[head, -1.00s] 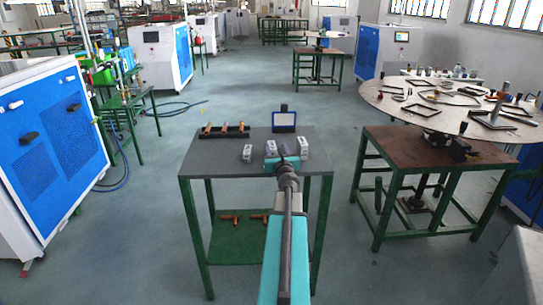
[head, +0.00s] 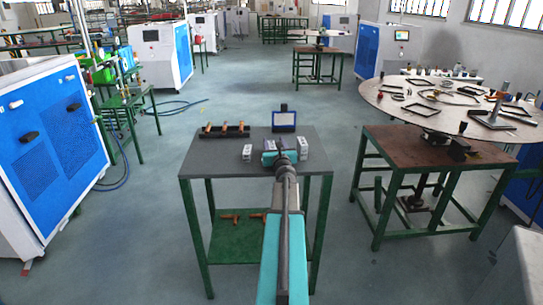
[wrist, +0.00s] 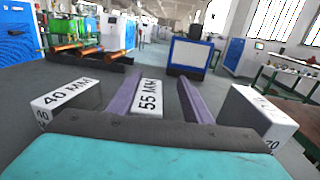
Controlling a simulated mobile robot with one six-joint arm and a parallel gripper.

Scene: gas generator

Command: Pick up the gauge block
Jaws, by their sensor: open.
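Three white gauge blocks stand in a row on the dark grey table (head: 200,160). In the wrist view the middle block, marked 55 MM (wrist: 148,100), lies between the two purple-grey fingers of my open gripper (wrist: 158,92). A gap shows between the block and the right finger; the left finger is close beside it. The block marked 40 MM (wrist: 66,95) is outside the left finger, and a third block (wrist: 258,108) is outside the right finger. In the head view my gripper (head: 280,156) largely hides the middle block.
A dark rack with copper-coloured pieces (head: 225,131) stands at the back left of the table. A blue-framed display (head: 284,121) stands at the back. A brown table (head: 430,148) is on the right.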

